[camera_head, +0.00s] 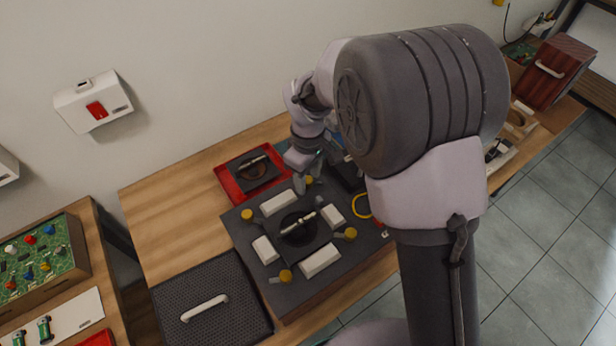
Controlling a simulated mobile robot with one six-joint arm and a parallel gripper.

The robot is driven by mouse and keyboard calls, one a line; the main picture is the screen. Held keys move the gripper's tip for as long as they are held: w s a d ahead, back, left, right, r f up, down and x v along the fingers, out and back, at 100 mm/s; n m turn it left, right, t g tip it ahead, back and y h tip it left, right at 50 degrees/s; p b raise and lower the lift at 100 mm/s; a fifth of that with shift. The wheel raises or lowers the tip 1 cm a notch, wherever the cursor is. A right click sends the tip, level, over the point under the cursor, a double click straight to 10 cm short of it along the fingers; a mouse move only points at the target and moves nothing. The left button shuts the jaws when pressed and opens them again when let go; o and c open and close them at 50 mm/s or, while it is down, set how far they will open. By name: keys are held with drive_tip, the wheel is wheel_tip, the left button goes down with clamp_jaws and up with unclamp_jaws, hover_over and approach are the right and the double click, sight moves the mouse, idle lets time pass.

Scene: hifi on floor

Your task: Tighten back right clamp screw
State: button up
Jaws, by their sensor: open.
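A dark box-shaped fixture (247,262) stands on the wooden table, with several white clamp blocks around a dark round part in the middle of its top. Yellow-knobbed clamp screws sit near its corners. The back right clamp screw (309,181) shows its yellow knob right at my gripper (307,176). My gripper is open and points down, with its fingertips close around or beside this knob; I cannot tell whether they touch it. My arm hides part of the fixture's right side.
A red tray (222,176) with a dark part lies behind the fixture. A black perforated lid (240,318) with a white handle lies at the front left. A yellow ring (361,206) is at the right.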

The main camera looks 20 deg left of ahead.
drive_tip(key=shift+c, duration=0.5)
clamp_jaws()
drive_tip(key=m, duration=0.8)
drive_tip(key=shift+m, duration=0.3)
drive_tip(key=m+b, duration=0.1)
drive_tip(key=m, duration=0.6)
drive_tip(key=m+b, duration=0.2)
drive_tip(key=m, duration=0.4)
